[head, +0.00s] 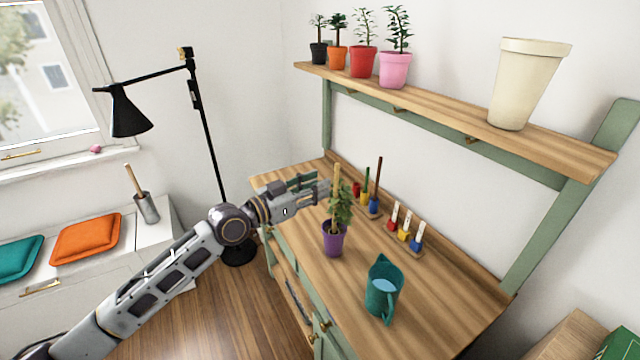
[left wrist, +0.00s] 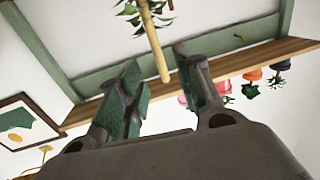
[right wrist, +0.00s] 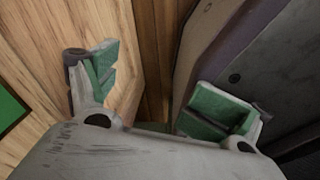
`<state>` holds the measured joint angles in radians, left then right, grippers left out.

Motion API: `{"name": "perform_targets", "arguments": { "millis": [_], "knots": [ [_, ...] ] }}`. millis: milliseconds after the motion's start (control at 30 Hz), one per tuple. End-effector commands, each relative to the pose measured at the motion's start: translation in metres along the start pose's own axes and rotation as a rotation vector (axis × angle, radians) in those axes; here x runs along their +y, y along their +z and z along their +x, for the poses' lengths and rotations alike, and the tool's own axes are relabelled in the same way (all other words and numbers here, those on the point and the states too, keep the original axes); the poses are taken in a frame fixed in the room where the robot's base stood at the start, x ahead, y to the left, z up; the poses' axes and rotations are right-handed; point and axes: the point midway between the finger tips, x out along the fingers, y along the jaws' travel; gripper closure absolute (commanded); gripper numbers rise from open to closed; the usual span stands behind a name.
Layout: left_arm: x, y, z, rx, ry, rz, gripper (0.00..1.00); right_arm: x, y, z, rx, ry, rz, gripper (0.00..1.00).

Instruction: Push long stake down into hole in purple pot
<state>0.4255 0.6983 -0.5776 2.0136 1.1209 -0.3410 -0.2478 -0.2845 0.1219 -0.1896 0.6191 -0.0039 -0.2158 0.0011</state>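The purple pot (head: 334,241) stands upright on the wooden bench top and holds a leafy green plant (head: 343,208). A long pale wooden stake (head: 337,178) rises upright from the pot, well above its rim; the hole is hidden by leaves. My left gripper (head: 322,186) is level with the upper part of the stake. In the left wrist view the picture is upside down, and the stake's top end (left wrist: 164,72) shows between the open fingers, with gaps on both sides. My right gripper (right wrist: 150,90) is open and empty, facing wooden panels, away from the pot.
A teal watering can (head: 382,290) stands in front right of the pot. Small coloured tools in racks (head: 406,228) stand behind it. The shelf (head: 450,120) above carries potted plants and a large cream pot (head: 525,85). The bench's right front is clear.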

Motion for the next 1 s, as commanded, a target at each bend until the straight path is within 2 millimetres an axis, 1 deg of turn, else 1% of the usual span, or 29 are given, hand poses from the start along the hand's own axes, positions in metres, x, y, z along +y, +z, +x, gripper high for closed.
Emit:
{"name": "perform_targets", "arguments": {
  "millis": [267,1000],
  "knots": [
    [0.0002,-0.0004,-0.0081,0.001,0.0,0.001,0.65,0.0004,-0.0004,0.0001,0.001,0.0,0.0,0.21],
    [0.0003,-0.0002,-0.0082,0.0,0.0,0.001,0.65,0.0004,-0.0009,0.0001,0.001,0.0,0.0,0.21]
  ]
}}
